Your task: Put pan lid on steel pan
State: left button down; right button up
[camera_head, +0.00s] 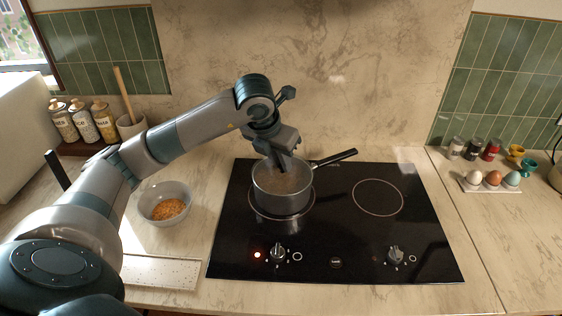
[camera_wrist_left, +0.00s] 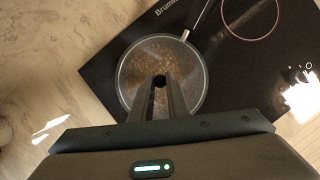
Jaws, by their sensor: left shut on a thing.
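The steel pan (camera_head: 283,205) stands on the left burner of the black hob, its dark handle pointing to the back right. The glass pan lid (camera_wrist_left: 138,68) is over the pan's mouth, and brownish contents show through it. My left gripper (camera_head: 281,168) points down over the middle of the pan. In the left wrist view its fingers (camera_wrist_left: 160,84) are shut on the lid's dark knob. The lid looks level and centred on the rim; I cannot tell if it rests fully on it. My right gripper is out of view.
The hob (camera_head: 350,245) has a free right burner. A bowl of orange food (camera_head: 166,204) and a speckled board (camera_head: 160,271) are to its left. Jars (camera_head: 84,122) stand at the back left, eggs on a tray (camera_head: 490,187) and spice shakers (camera_head: 473,150) at the right.

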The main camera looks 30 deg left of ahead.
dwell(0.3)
pick_arm(q)
jog(key=c, duration=1.2)
grip_release()
jog(key=shift+o, duration=0.2)
jog(key=shift+r, duration=0.15)
jog(key=shift+r+p, duration=1.7)
jog(key=shift+r, duration=1.7)
